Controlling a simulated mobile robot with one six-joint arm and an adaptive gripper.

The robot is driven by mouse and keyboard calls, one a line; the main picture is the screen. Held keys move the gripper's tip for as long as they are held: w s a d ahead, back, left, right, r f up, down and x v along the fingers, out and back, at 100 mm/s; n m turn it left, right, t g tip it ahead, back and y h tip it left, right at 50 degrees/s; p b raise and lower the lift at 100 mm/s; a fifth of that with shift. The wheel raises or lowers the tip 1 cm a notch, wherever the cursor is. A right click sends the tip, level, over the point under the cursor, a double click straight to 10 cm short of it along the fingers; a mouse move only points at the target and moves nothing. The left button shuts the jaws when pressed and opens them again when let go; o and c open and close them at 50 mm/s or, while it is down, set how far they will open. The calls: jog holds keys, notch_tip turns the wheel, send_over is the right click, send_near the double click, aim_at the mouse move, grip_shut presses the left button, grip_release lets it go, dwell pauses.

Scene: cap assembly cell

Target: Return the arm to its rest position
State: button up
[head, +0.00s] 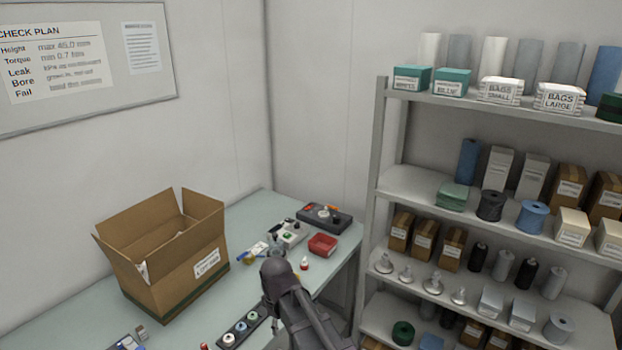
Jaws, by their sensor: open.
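My dark grey arm (304,318) rises from the bottom edge in the head view and reaches over the front edge of the pale green bench (333,268). Its rounded wrist is above the bench. My gripper (277,246) shows only as a small grey shape just past the wrist, open, with nothing seen held in it. The wrist hides part of it. It is near a small light grey fixture (289,234) on the bench; I cannot tell whether they touch.
An open cardboard box (160,270) stands on the bench at left. A red tray (323,244), a dark tray (325,216) and a small red-and-white part (304,264) lie right of the gripper. A dark rack (241,331) with caps is nearer. Loaded shelving (380,170) stands at right.

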jog(key=s+d+m, duration=0.2)
jog(key=d+m, duration=0.4)
jog(key=d, duration=0.6)
jog(key=s+d+m, duration=0.2)
jog(key=d+m, duration=0.4)
jog(key=d, duration=0.7)
jog(key=shift+s+d+m, duration=0.15)
jog(key=shift+s+m, duration=0.05)
jog(key=shift+m, duration=0.1)
